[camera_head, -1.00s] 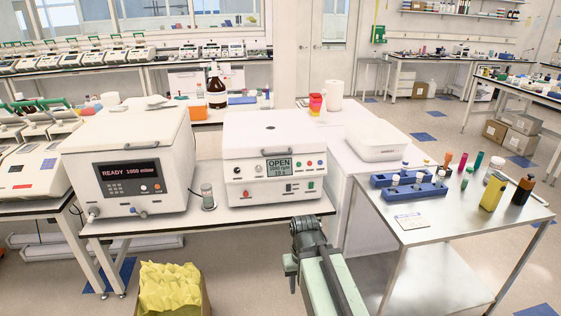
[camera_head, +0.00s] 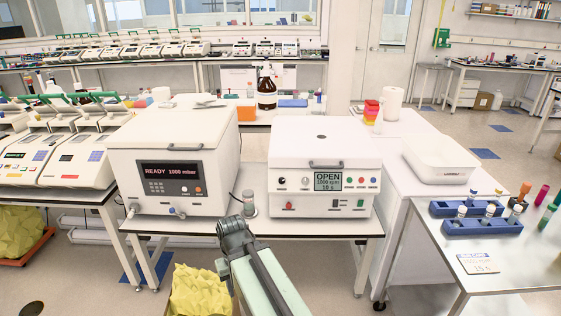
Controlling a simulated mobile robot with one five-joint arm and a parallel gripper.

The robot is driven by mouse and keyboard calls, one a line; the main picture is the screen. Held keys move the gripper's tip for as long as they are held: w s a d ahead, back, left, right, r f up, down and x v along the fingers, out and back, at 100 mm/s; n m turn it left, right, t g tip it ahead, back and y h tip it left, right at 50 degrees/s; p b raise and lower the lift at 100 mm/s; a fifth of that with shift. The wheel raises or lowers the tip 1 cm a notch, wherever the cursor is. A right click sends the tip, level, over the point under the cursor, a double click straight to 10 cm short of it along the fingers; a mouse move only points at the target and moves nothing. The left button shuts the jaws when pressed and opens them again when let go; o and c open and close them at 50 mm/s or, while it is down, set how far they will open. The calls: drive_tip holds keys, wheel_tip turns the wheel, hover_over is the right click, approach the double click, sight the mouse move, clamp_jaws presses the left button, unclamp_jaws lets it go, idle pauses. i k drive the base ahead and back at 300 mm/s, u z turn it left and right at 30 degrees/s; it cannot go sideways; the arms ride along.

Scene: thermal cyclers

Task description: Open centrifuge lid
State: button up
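The centrifuge (camera_head: 324,178) is a white box on the white table in front of me, right of a larger white unit. Its screen reads "OPEN 1000 rpm 10 s". Its lid (camera_head: 322,149) looks closed, with a small dark spot on top and a dark handle at the front edge. My arm rises from the bottom of the view, and its dark end (camera_head: 234,232) is in front of the table, below and left of the centrifuge and apart from it. The gripper's fingers cannot be made out.
The larger unit (camera_head: 172,135), reading "READY 1000 mbar", stands left of the centrifuge with a small jar (camera_head: 249,203) between them. A metal table (camera_head: 505,235) with blue racks (camera_head: 487,226) is at the right. A box of yellow bags (camera_head: 198,290) stands on the floor below.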

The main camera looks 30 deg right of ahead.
sight(296, 143)
drive_tip(key=u, duration=0.4)
drive_tip(key=i, duration=1.05)
drive_tip(key=z, duration=0.1)
